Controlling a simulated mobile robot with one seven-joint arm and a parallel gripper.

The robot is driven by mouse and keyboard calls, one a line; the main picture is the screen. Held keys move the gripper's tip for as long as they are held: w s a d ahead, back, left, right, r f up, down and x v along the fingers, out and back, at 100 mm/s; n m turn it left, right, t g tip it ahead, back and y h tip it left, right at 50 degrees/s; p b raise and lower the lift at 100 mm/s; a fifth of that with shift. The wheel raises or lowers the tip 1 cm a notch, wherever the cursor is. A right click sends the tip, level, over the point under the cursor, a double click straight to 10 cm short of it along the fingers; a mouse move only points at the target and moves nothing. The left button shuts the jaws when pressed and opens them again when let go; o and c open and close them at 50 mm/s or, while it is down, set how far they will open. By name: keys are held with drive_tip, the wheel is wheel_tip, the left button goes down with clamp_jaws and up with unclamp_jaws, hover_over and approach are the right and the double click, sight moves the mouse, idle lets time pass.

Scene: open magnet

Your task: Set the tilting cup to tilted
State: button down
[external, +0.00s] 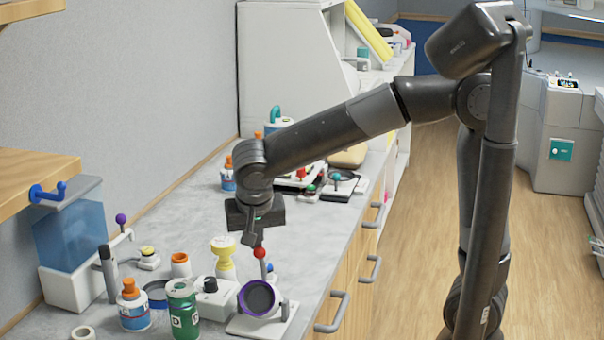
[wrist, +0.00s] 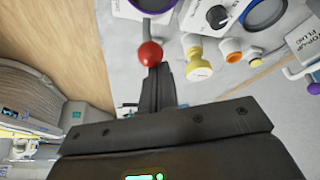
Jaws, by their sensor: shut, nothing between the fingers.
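The tilting cup (external: 258,298) has a purple rim and dark inside and sits on a white base near the counter's front edge. Its mouth faces toward the external camera. In the wrist view only part of the cup (wrist: 152,4) shows at the top edge. A grey rod with a red ball (external: 260,252) rises behind the cup and seems to join its base. The red ball (wrist: 150,53) is right at my fingertips in the wrist view. My gripper (external: 249,240) points down, shut and empty, beside the ball. I cannot tell whether they touch.
Left of the cup are a black-knobbed white box (external: 210,286), a green can (external: 183,308), a blue-and-white bottle (external: 133,308) and a yellow funnel-shaped piece (external: 223,250). A blue water tank (external: 72,238) stands further left. Counter to the right of the cup is clear.

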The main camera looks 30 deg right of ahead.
drive_tip(key=shift+s+a, duration=0.2)
drive_tip(key=shift+s, duration=0.1)
drive_tip(key=shift+w, duration=0.1)
wheel_tip(320, 180, up, 9)
drive_tip(key=shift+a+r, duration=0.2)
drive_tip(key=shift+a, duration=0.1)
idle(0.6)
drive_tip(key=s+d+f+n, duration=0.1)
drive_tip(key=s+d+f, duration=0.1)
drive_tip(key=d, duration=0.9)
drive_tip(key=s+d+f+n+y, duration=0.1)
drive_tip(key=s+d+f, duration=0.1)
drive_tip(key=d, duration=1)
drive_tip(key=s+d+f+n+t, duration=0.1)
drive_tip(key=s+d+f, duration=0.1)
drive_tip(key=d, duration=0.9)
drive_tip(key=shift+d+f+y, duration=0.2)
drive_tip(key=shift+f+y, duration=0.2)
drive_tip(key=shift+f, duration=0.15)
